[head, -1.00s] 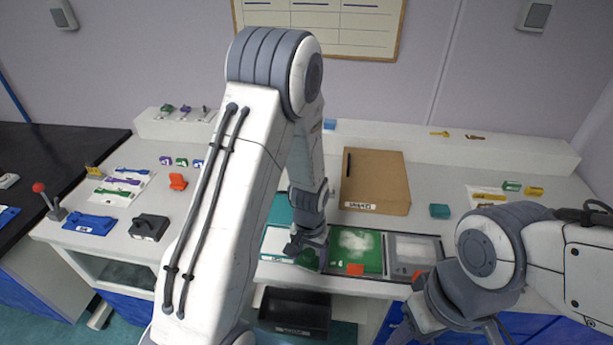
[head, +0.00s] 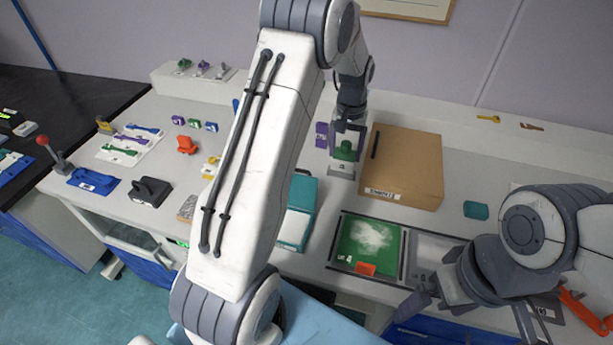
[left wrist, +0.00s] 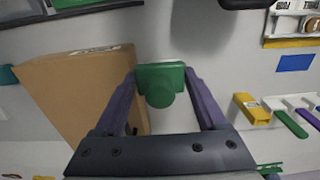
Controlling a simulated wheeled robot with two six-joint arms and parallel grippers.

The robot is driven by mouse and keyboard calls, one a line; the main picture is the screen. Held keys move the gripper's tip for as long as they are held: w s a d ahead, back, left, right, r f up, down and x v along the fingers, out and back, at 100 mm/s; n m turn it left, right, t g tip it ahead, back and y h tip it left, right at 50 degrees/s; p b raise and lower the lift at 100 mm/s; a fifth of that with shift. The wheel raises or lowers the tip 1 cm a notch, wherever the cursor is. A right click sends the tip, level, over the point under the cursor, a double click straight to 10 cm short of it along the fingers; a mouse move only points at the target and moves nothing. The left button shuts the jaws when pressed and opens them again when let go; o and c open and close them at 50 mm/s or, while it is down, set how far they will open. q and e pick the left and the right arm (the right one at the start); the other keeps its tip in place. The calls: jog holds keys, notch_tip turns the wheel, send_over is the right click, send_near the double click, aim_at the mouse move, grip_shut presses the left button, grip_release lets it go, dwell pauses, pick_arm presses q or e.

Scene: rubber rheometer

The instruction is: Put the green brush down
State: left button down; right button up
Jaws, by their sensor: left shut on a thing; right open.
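The green brush (head: 345,152) is held in my left gripper (head: 347,138), whose fingers point down at the back of the bench, just left of the brown box. In the left wrist view the green brush (left wrist: 160,85) sits between the two purple fingers of the left gripper (left wrist: 160,95). A small pale holder (head: 341,171) with a label shows directly below the brush; I cannot tell whether the brush touches it. My right gripper (head: 440,293) is open and empty near the front edge at the right.
The brown box (head: 408,165) stands close beside the left gripper. A green tray (head: 345,250) with white powder lies in front of it, with a teal case (head: 303,192) to its left. A small teal block (head: 477,209) lies right of the box.

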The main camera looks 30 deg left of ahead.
pick_arm(q)
jog(key=a+f+p, duration=0.1)
jog(key=a+f, duration=0.1)
jog(key=a, duration=0.1)
jog(key=s+a+f+p, duration=0.1)
jog(key=a+f, duration=0.1)
jog(key=a, duration=0.2)
jog(key=a+f+p, duration=0.1)
jog(key=a+f, duration=0.1)
jog(key=a, duration=0.2)
jog(key=shift+s+a+f, duration=0.15)
jog(key=shift+s+f, duration=0.05)
jog(key=shift+f, duration=0.1)
notch_tip(320, 180, down, 3)
jog(key=shift+f+p, duration=0.1)
jog(key=shift+p, duration=0.8)
jog(key=shift+f, duration=0.45)
